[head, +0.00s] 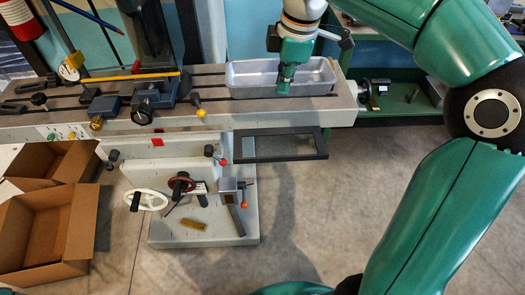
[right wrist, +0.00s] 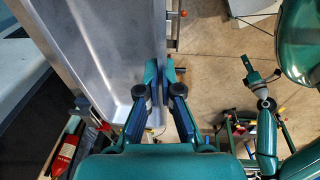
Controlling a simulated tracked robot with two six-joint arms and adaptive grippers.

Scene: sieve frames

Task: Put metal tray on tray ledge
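The metal tray (head: 250,75) is a long, shallow silver pan over the right end of the machine's grey bed. I cannot tell whether it rests on the bed or hangs just above. My right gripper (head: 287,82) is at its near long wall. In the right wrist view, the fingertips (right wrist: 160,82) are close together with the wall of the tray (right wrist: 98,45) between them, one inside and one outside. A dark rectangular frame (head: 292,158), seemingly the tray ledge, sticks out below the bed's front. What seems my left gripper (right wrist: 250,74) is small and apart from the tray; its fingers are unclear.
The machine bed (head: 215,118) carries clamps and levers left of the tray. Handwheels (head: 147,200) stick out below. Open cardboard boxes (head: 45,218) stand at left. A green bench (head: 400,105) is at right. The floor (head: 300,220) in front is clear.

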